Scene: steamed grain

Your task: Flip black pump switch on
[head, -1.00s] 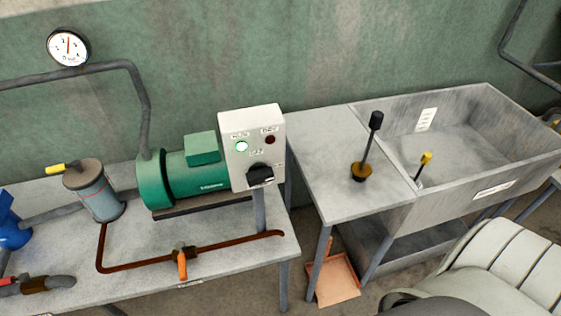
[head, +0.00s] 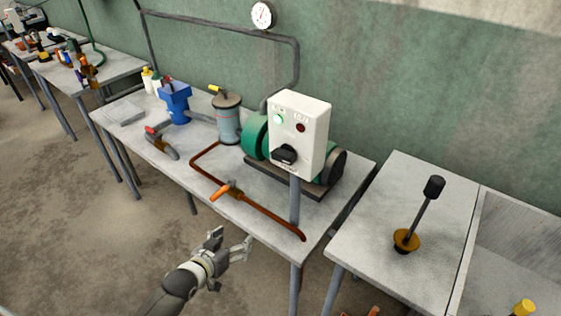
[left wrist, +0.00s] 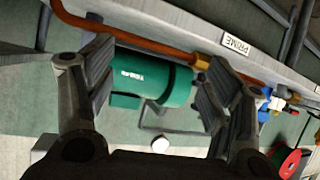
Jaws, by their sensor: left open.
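The black pump switch (head: 284,155) is on the lower front of a white control box (head: 312,128), which stands on a post over the table. Above it are a pale green lamp (head: 278,119) and a dark red lamp (head: 300,127). The green pump (head: 255,136) is behind the box; its green motor shows in the left wrist view (left wrist: 150,82). My left gripper (head: 232,240) is open and empty, in front of the table edge, below and left of the switch. Its fingers (left wrist: 158,75) are spread in the left wrist view, where I cannot make out the switch.
A rusty pipe with an orange valve handle (head: 226,190) runs along the table (head: 250,215) between my gripper and the box. A blue fitting (head: 174,102) and a grey canister (head: 228,122) stand farther left. A plunger (head: 428,205) stands on the right table. The floor at left is open.

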